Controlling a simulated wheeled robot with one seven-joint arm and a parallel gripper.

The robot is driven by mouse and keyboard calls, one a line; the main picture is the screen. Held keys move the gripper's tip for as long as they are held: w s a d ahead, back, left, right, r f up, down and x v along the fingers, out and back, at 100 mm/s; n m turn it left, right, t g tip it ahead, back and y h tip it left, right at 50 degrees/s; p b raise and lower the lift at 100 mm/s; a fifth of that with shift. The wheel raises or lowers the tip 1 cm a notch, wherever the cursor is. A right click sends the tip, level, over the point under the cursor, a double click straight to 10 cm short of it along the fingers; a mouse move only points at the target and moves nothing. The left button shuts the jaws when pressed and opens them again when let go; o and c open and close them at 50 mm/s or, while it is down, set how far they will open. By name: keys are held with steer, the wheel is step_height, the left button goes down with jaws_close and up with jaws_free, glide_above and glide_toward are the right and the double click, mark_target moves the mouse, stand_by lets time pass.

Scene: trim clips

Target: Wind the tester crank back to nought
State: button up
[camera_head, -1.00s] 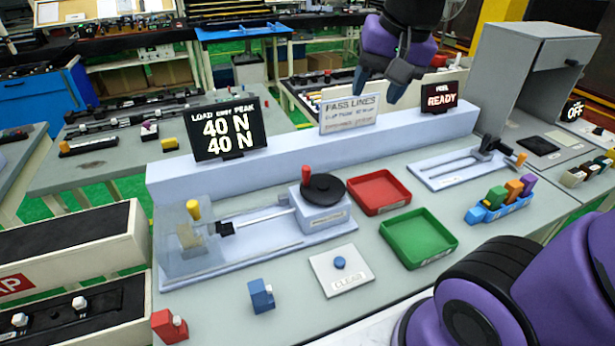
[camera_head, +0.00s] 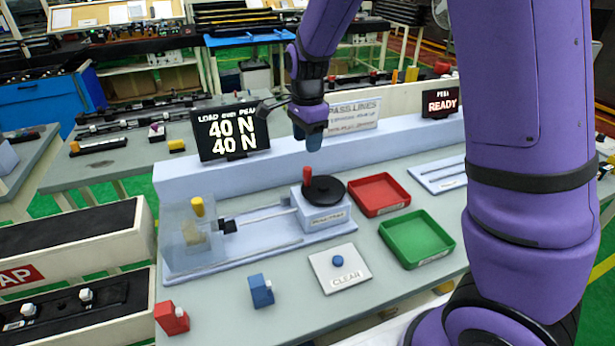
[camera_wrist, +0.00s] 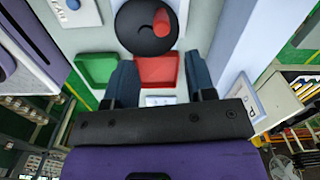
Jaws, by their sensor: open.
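The tester's crank is a black round disc (camera_head: 324,190) with an upright red knob (camera_head: 307,176) at its left rim, on a pale block. In the wrist view the black disc (camera_wrist: 138,30) and red knob (camera_wrist: 161,21) lie beyond the fingers. My gripper (camera_head: 309,145) hangs above and behind the crank, pointing down, apart from it. In the wrist view my gripper (camera_wrist: 163,80) has two blue-grey fingers spread with nothing between them. The load display (camera_head: 232,132) reads 40 N on both lines. A yellow-topped clip fixture (camera_head: 197,208) sits under a clear guard at the left.
A red tray (camera_head: 380,193) and a green tray (camera_head: 417,238) stand right of the crank. A CLEAR button plate (camera_head: 341,267), a blue clip (camera_head: 261,291) and a red clip (camera_head: 171,318) lie in front. A pass-lines sign (camera_head: 353,118) and READY display (camera_head: 440,102) stand behind.

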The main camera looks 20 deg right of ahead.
mark_target(306, 168)
steer(key=shift+w+f, duration=0.15)
steer(key=shift+f, duration=0.4)
step_height(306, 168, down, 10)
steer(key=shift+f, duration=0.1)
steer(key=shift+c, duration=0.2)
steer(key=shift+a, duration=0.1)
steer(key=c, duration=0.9)
